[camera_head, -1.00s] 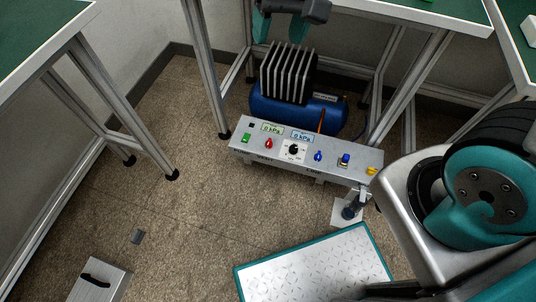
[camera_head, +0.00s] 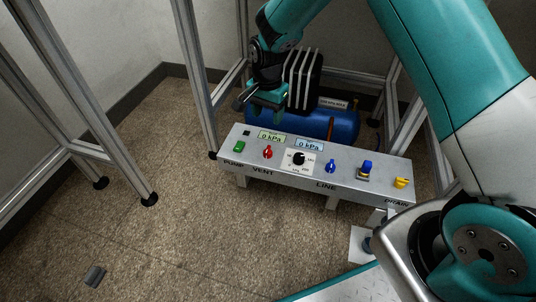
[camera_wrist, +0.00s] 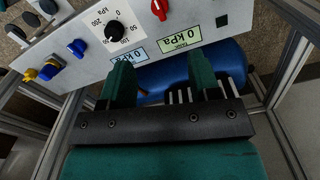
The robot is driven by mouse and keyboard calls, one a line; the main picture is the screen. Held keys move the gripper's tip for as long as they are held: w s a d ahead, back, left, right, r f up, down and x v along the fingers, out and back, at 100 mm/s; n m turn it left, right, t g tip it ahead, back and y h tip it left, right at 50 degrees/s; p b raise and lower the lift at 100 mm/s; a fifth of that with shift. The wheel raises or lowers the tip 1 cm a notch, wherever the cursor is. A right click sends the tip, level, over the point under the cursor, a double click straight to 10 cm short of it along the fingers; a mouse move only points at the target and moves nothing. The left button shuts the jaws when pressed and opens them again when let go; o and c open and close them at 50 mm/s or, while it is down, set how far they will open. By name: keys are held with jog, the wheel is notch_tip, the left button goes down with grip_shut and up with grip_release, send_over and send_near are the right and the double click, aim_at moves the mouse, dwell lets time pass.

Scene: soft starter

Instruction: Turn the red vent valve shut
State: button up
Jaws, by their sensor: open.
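The red vent valve (camera_head: 267,152) is a small red knob on the sloping grey panel (camera_head: 345,184), above the word VENT and right of the green pump switch (camera_head: 239,146). In the wrist view the red valve (camera_wrist: 159,9) shows at the top edge, partly cut off. My gripper (camera_head: 267,98) is open and empty, above and behind the panel's back edge, in front of the blue tank. In the wrist view its two teal fingers (camera_wrist: 162,75) are spread apart, with the valve beyond their tips and apart from them.
A black dial (camera_head: 298,158), a blue line valve (camera_head: 331,166), a blue-capped fitting (camera_head: 366,170) and a yellow drain valve (camera_head: 402,183) sit rightward on the panel. Both displays read 0 kPa. The blue tank (camera_head: 343,123) stands behind, between metal frame legs.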

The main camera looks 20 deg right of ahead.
aim_at(268, 149)
notch_tip(268, 149, down, 15)
jog(key=b, duration=0.6)
jog(key=shift+b, duration=0.3)
jog(key=c, duration=0.9)
